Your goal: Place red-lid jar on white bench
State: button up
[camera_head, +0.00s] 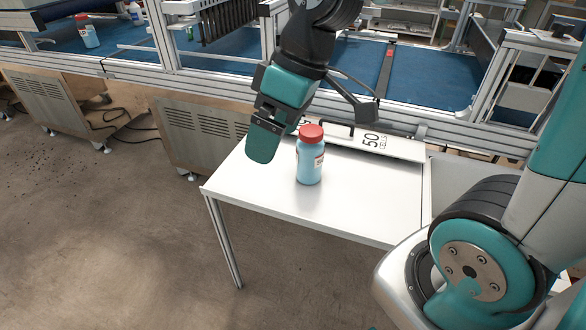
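A light-blue jar with a red lid and a pale label (310,160) stands upright on the white bench (265,190), near its middle. My gripper (264,143) reaches down from above, just left of the jar. Its teal finger hangs beside the jar, with a narrow gap showing between them in the picture. The jar's whole front is in view and no finger crosses it. I see only one finger clearly, so the opening between the fingers is hidden.
A panel marked 50 (380,145) lies along the bench's back edge. Behind it runs a framed machine with a blue bed (430,75). Another red-lidded blue jar (88,32) stands on the blue surface at upper left. The bench's front and right are clear.

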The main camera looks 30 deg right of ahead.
jog(key=s+a+m, duration=0.1)
jog(key=s+a, duration=0.2)
jog(key=s, duration=0.7)
jog(key=shift+a+r+g, duration=0.3)
jog(key=shift+g, duration=0.1)
jog(key=shift+r, duration=0.1)
notch_tip(320, 180, up, 4)
jog(key=p, duration=0.4)
jog(key=shift+r+p, duration=0.25)
jog(key=shift+p, duration=0.1)
